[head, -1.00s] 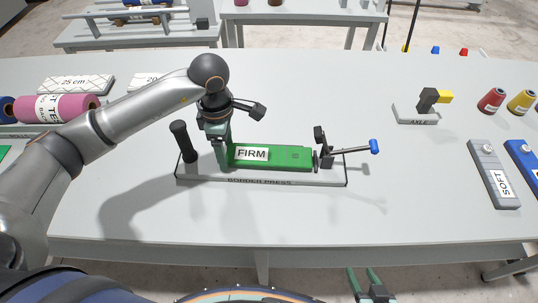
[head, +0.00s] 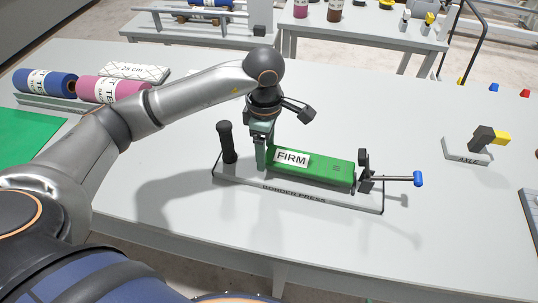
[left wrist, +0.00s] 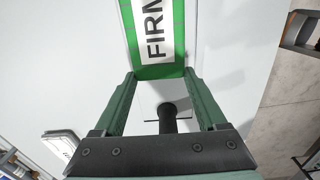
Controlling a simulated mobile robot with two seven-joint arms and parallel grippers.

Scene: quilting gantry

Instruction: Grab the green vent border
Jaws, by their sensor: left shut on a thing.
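The green vent border (head: 335,170) is a long flat green bar with a white FIRM label. It lies on the grey border press (head: 300,192) in the head view. My left gripper (head: 264,160) is shut on the bar's left end. In the left wrist view, the fingers of my left gripper (left wrist: 160,78) stand on either side of the near end of the green bar (left wrist: 158,72). The fingers hide part of that end in the head view. My right gripper is not in view.
A black post (head: 227,143) stands at the press's left end. A clamp with a blue-tipped lever (head: 417,179) is at its right end. An AXLE stand (head: 468,150) is to the right; fabric rolls (head: 110,89) lie at the back left. The table front is clear.

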